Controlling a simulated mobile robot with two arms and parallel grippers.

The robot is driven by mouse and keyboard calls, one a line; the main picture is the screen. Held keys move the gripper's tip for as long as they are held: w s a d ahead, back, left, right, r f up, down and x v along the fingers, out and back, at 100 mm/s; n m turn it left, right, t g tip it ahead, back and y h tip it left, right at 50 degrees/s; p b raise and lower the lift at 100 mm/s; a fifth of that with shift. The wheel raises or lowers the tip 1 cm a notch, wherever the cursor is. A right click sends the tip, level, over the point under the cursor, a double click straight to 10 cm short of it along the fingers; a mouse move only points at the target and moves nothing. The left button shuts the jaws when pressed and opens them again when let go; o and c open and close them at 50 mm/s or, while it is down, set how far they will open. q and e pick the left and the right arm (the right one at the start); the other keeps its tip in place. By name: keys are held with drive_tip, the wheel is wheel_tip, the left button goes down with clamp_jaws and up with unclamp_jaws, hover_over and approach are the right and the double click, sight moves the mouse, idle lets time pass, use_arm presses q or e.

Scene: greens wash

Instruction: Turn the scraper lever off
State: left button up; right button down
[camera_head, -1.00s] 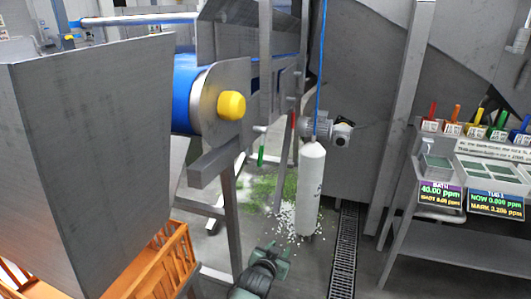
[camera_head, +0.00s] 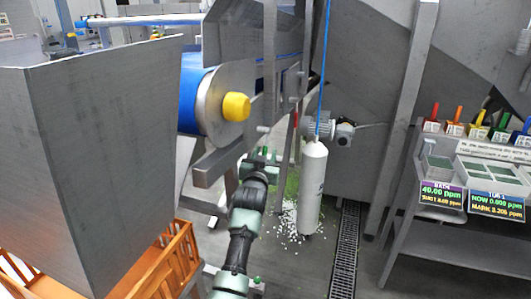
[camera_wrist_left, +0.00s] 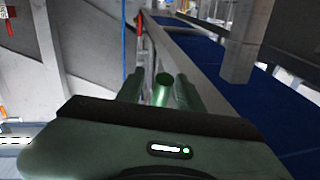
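The scraper lever's green handle (camera_wrist_left: 162,90) shows in the left wrist view as a bright green round bar. It lies between the two darker green fingers of my left gripper (camera_wrist_left: 160,92), which are spread to either side of it with a small gap showing. In the head view my left gripper (camera_head: 262,157) is raised below the conveyor's end, beside the yellow roller cap, and covers the green handle. A red marking (camera_head: 295,119) shows on an upright just right of the gripper. My right gripper is not in view.
The blue belt conveyor with its yellow cap (camera_head: 236,107) is above and left of the gripper. A white cylinder (camera_head: 313,180) hangs from a blue cord to the right. A grey hopper (camera_head: 105,150) and orange crate (camera_head: 165,265) fill the left. A bench with displays (camera_head: 455,240) stands right.

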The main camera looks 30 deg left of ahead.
use_arm(q)
drive_tip(key=shift+w+a, duration=0.15)
drive_tip(key=shift+w, duration=0.15)
clamp_jaws()
drive_tip(key=shift+f, duration=0.1)
idle(1.2)
